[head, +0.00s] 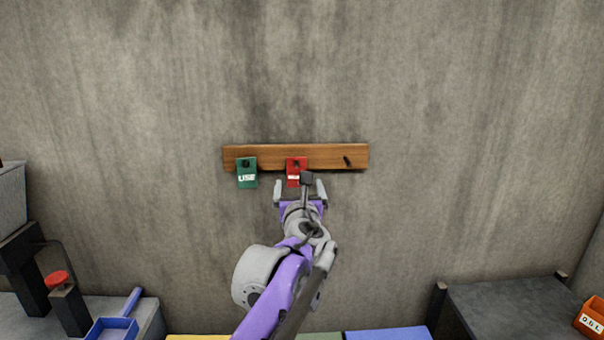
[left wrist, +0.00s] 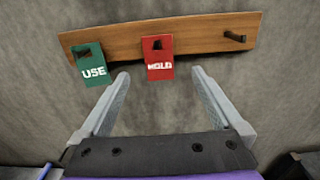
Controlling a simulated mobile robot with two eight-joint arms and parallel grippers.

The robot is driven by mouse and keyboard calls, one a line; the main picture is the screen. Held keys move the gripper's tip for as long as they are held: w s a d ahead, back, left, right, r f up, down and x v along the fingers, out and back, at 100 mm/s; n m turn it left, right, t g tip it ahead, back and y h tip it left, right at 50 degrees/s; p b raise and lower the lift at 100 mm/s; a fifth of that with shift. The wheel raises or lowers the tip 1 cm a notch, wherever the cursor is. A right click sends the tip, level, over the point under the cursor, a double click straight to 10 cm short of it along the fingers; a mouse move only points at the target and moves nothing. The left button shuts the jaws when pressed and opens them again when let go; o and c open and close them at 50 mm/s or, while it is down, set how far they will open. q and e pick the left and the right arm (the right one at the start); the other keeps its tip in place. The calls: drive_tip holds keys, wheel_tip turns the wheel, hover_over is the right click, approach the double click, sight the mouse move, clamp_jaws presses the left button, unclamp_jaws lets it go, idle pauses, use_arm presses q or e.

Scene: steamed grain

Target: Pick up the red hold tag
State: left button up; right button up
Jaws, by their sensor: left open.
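The red hold tag (head: 296,167) hangs on the middle peg of a wooden rail (head: 325,157) on the wall. It also shows in the left wrist view (left wrist: 159,58), with white lettering. My left gripper (head: 299,188) is open and empty, just below the tag. In the left wrist view its two fingers (left wrist: 160,80) point up at the rail, one to each side of the tag's lower edge, with gaps on both sides. In the head view part of the tag is hidden behind my wrist camera. My right gripper is not in view.
A green tag marked USE (head: 246,173) hangs on the left peg, close to my left finger. The right peg (head: 347,161) is bare. Below are a blue scoop (head: 113,329), a red button (head: 57,278), a dark bench (head: 520,310) and an orange box (head: 591,318).

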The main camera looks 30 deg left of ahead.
sight(297, 169)
use_arm(q)
drive_tip(key=x, duration=0.3)
drive_tip(key=p+x, duration=0.1)
drive_tip(key=x, duration=0.3)
drive_tip(key=shift+w+a+r, duration=0.1)
drive_tip(key=shift+a+r, duration=0.1)
drive_tip(key=shift+a, duration=0.05)
drive_tip(key=shift+w+a+f, duration=0.15)
drive_tip(key=shift+w+a, duration=0.05)
drive_tip(key=shift+w, duration=0.25)
drive_tip(key=shift+s, duration=0.1)
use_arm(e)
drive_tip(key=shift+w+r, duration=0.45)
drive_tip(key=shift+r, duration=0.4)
use_arm(q)
drive_tip(key=shift+s, duration=0.1)
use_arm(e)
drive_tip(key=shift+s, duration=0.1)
use_arm(q)
drive_tip(key=c, duration=1.4)
